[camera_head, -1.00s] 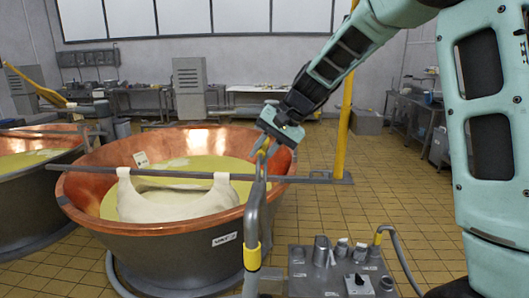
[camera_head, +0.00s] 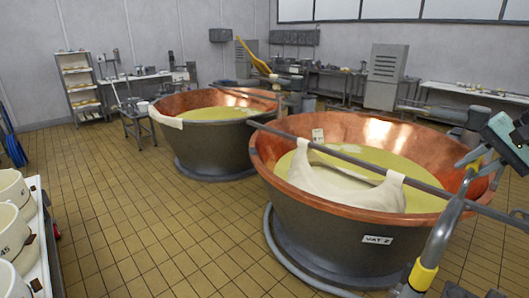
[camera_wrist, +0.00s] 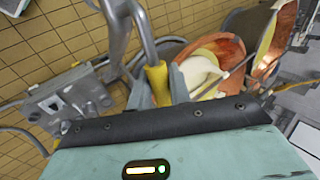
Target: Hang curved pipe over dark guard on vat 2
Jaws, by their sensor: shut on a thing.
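The curved pipe (camera_head: 442,238) is grey with yellow bands and stands up in front of the right side of vat 2 (camera_head: 345,232). In the wrist view my gripper (camera_wrist: 160,85) is shut around a yellow part of the pipe (camera_wrist: 147,35). In the head view my gripper (camera_head: 480,158) is at the right edge, near the pipe's top and partly cut off. A dark bar (camera_head: 268,130) lies across vat 2, with white cloth (camera_head: 335,180) hung from it. I cannot tell whether this bar is the dark guard. The pipe's lower end is cut off.
Another copper vat (camera_head: 215,148) stands behind to the left. White containers (camera_head: 12,230) on a shelf are at the left edge. A control box (camera_wrist: 68,100) with hoses shows in the wrist view. The tiled floor (camera_head: 150,220) left of vat 2 is clear.

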